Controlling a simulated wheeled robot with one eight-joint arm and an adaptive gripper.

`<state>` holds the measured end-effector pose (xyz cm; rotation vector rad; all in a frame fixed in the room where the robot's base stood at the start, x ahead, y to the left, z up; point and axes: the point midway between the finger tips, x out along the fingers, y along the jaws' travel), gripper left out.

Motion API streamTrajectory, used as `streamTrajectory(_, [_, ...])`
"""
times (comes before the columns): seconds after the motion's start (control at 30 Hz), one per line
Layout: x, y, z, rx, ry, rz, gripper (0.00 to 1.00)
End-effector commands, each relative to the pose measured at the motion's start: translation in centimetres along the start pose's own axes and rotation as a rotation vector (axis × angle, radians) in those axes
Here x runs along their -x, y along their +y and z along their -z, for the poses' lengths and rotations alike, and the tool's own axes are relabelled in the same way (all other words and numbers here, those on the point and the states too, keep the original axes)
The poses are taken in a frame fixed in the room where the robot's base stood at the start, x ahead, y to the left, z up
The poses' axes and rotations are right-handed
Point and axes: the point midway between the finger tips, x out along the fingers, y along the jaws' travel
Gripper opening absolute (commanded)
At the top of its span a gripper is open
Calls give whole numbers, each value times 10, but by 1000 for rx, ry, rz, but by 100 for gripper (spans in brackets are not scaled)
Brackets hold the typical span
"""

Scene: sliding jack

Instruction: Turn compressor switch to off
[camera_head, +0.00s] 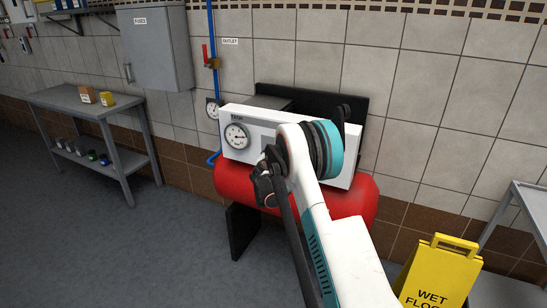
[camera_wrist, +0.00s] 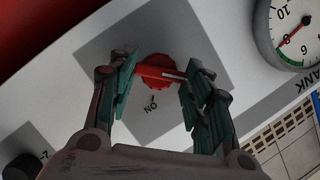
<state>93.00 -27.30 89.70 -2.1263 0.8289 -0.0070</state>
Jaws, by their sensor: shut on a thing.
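The compressor has a red tank (camera_head: 235,184) under a white panel (camera_head: 345,180) against the tiled wall. In the wrist view the red rotary switch (camera_wrist: 157,72) sits on a grey square of the panel. Its bar lies across the picture, with a pale mark toward the right end. In the head view my arm hides the switch, and my gripper (camera_head: 265,180) shows only partly.
A tank gauge (camera_wrist: 293,32) is right of the switch in the wrist view; a black knob (camera_wrist: 22,167) is lower left. A blue pipe with a red valve handle (camera_head: 206,55) is left of the compressor. A yellow wet-floor sign (camera_head: 440,275) stands front right.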

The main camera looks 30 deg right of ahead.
Motion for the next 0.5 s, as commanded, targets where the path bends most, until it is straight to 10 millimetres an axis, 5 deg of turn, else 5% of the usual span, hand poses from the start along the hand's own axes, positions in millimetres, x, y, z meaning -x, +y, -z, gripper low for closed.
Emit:
streamTrajectory(0.47, [0,0,0,15,0,-7,22])
streamTrajectory(0.5, [0,0,0,15,0,-7,48])
